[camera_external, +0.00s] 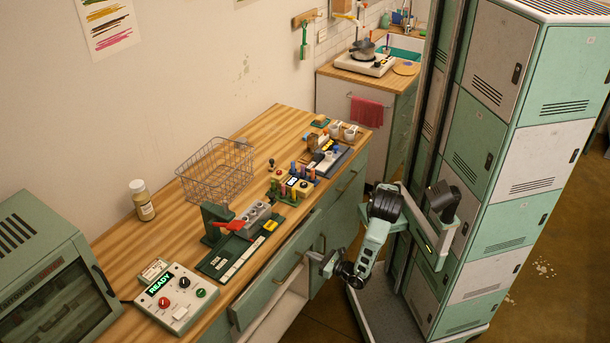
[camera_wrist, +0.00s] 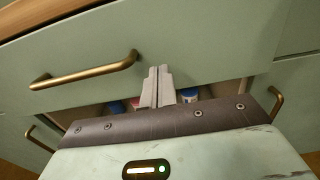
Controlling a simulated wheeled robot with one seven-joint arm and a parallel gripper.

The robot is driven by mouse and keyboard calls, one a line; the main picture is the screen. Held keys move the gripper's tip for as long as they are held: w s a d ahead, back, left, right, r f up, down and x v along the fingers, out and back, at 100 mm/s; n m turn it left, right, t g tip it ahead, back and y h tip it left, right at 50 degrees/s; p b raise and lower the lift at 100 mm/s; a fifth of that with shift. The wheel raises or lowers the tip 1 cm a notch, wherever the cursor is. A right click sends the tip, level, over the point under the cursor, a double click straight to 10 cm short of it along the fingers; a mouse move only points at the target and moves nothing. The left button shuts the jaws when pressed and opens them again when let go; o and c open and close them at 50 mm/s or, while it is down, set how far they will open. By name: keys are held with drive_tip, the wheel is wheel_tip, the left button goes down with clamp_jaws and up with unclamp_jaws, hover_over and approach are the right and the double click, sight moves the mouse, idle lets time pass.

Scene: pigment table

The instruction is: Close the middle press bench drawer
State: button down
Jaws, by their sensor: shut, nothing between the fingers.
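A green press bench drawer (camera_external: 262,292) has its long front standing out from the bench in the external view; I cannot tell for sure that it is the middle one. In the wrist view a green drawer front (camera_wrist: 105,45) with a brass handle (camera_wrist: 84,70) fills the upper part. My gripper (camera_external: 316,257) is at the right part of that front, beside its handle. In the wrist view my gripper (camera_wrist: 160,72) has its fingers together, right of the handle, with nothing between them. The tips appear close to the front; contact is unclear.
Below the front, small items (camera_wrist: 190,96) show in a gap, partly hidden by my gripper's body. The wooden bench top (camera_external: 150,245) carries a wire basket (camera_external: 218,172), a control box (camera_external: 177,298) and pigment tools. Green lockers (camera_external: 520,150) stand right, close to my arm.

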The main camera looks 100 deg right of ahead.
sight(300, 250)
drive_tip(key=shift+x, duration=1.45)
drive_tip(key=p+x, duration=0.2)
drive_tip(key=x, duration=0.2)
drive_tip(key=shift+r, duration=0.15)
drive_tip(key=shift+w+d, duration=0.35)
drive_tip(key=shift+d, duration=0.05)
